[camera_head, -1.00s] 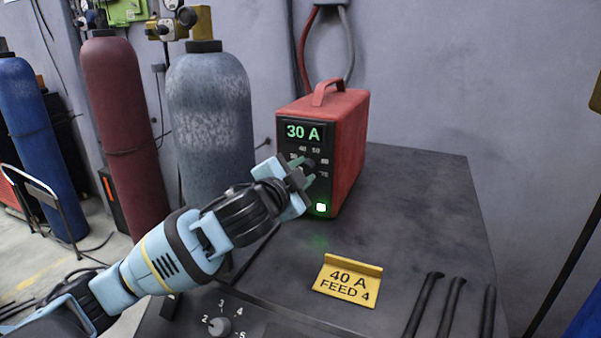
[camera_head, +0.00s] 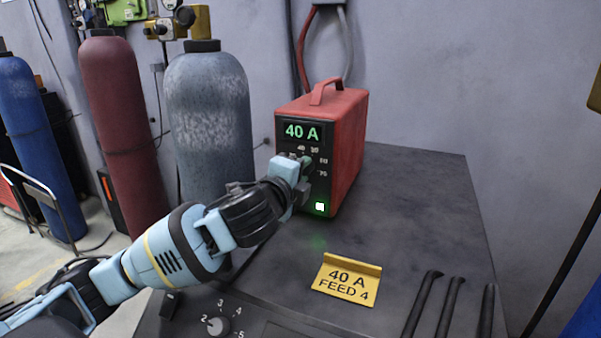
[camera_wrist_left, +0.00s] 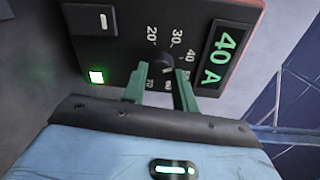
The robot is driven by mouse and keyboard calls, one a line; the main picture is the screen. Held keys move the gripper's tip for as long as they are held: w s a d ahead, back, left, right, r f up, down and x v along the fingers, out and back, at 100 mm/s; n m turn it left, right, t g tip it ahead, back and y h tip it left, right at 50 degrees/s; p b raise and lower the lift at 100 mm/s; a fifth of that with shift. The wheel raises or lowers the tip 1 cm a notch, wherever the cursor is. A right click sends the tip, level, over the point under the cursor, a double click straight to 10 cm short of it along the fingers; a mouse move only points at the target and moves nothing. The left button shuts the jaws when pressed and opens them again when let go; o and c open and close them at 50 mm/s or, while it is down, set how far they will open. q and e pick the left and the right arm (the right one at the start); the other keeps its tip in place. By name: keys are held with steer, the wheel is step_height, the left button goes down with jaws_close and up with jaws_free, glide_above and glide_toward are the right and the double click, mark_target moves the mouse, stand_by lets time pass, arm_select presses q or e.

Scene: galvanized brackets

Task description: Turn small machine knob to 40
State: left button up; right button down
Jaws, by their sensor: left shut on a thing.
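The small red machine (camera_head: 346,135) stands on the dark bench. Its green display (camera_head: 302,131) reads 40 A, and it also reads 40 A in the left wrist view (camera_wrist_left: 224,58). My left gripper (camera_head: 304,165) is at the machine's black front panel. In the left wrist view its green fingers (camera_wrist_left: 162,86) are shut on the dark round knob (camera_wrist_left: 165,64), one on each side. The fingers hide part of the dial numbers. In the head view my gripper covers most of the knob. My right gripper is not in view.
A yellow sign (camera_head: 347,279) on the bench reads 40 A FEED 4. A second grey knob (camera_head: 217,326) with its own dial is at the front. Dark rods (camera_head: 450,306) lie at the right. Gas cylinders (camera_head: 209,115) stand behind my arm.

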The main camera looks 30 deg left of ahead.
arm_select(q)
steer(key=shift+m, duration=0.3)
steer(key=o, duration=1)
steer(key=shift+s, duration=0.15)
steer(key=shift+s+d+r, duration=0.1)
steer(key=shift+s+r, duration=0.05)
steer(key=shift+s, duration=1.75)
steer(key=shift+s+d+r, duration=0.1)
steer(key=shift+s+r, duration=0.05)
steer(key=shift+s, duration=1.75)
steer(key=shift+f, duration=0.1)
